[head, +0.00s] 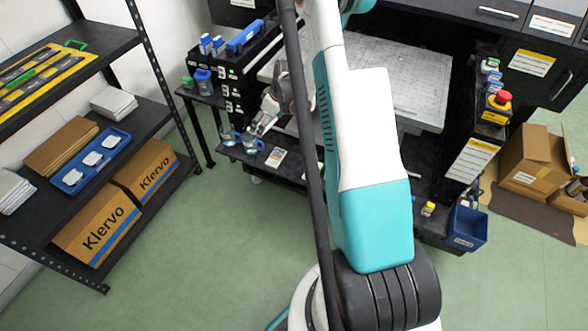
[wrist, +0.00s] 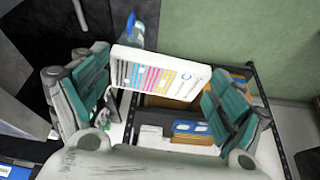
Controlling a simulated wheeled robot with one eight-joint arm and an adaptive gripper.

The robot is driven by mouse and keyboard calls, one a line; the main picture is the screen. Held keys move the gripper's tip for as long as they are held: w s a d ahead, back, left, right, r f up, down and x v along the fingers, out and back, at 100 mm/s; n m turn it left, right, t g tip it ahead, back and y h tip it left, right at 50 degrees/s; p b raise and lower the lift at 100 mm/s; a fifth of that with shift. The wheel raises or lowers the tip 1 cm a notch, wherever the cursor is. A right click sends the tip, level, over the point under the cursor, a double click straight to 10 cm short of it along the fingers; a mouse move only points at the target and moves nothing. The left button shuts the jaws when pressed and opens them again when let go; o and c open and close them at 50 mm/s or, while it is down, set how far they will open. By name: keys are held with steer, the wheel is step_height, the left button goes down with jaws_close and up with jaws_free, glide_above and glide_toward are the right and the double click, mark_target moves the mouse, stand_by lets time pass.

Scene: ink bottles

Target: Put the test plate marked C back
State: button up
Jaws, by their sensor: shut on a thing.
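My gripper (wrist: 160,92) is shut on a white test plate (wrist: 160,75) with rows of coloured stripes and small print on its face. The plate spans the space between the two teal fingers in the wrist view. I cannot read a letter C on it for certain. In the head view my gripper (head: 262,122) is low at the left end of the black workbench, near the clear bottles. A small coloured card (head: 277,157) shows just below it on the dark ledge; I cannot tell whether this is the held plate.
Clear bottles (head: 228,135) with blue stand close to my gripper. A black shelf rack on the left holds a blue tray (head: 72,181) with white pieces, paper stacks and cardboard boxes (head: 98,236). A blue bin (head: 468,228) hangs at right. Green floor between rack and bench is clear.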

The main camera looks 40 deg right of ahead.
steer(key=n+b, duration=0.1)
glide_above(295, 166)
steer(key=s, duration=0.1)
step_height(295, 166, down, 8)
steer(key=f, duration=0.1)
steer(key=shift+y, duration=0.3)
steer(key=f+b, duration=0.1)
steer(key=f, duration=0.4)
steer(key=f+b, duration=0.2)
steer(key=f, duration=0.2)
steer(key=f+b, duration=0.2)
steer(key=f, duration=0.3)
steer(key=shift+s+d+f, duration=0.2)
steer(key=shift+d+f, duration=0.15)
steer(key=shift+d, duration=0.05)
steer(key=shift+f+b, duration=0.9)
steer(key=shift+f, duration=1.5)
steer(key=shift+f, duration=0.1)
steer(key=o, duration=1.3)
steer(key=shift+o, duration=0.2)
steer(key=p+v, duration=0.4)
steer(key=v, duration=0.8)
steer(key=shift+w, duration=0.1)
